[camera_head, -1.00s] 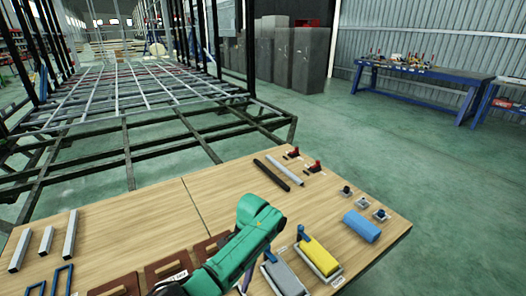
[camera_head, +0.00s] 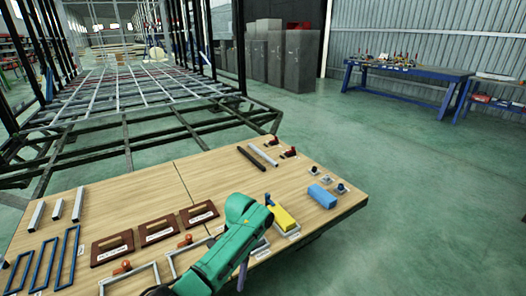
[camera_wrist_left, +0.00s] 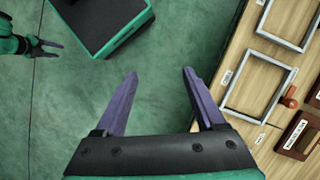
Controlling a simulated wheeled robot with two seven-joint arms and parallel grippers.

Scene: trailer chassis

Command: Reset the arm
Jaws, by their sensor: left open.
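My left arm (camera_head: 225,255) is green and comes in at the bottom of the head view, bent over the front edge of the wooden table. Its gripper (camera_head: 243,274) hangs low past that edge, only partly visible behind the arm. In the left wrist view my left gripper (camera_wrist_left: 158,78) has its two purple fingers wide apart, with only green floor between them. My right gripper (camera_wrist_left: 48,46) shows small at the top left of that view, over the floor, with its fingers apart and nothing between them.
Floor (camera_head: 420,220) to the right is clear.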

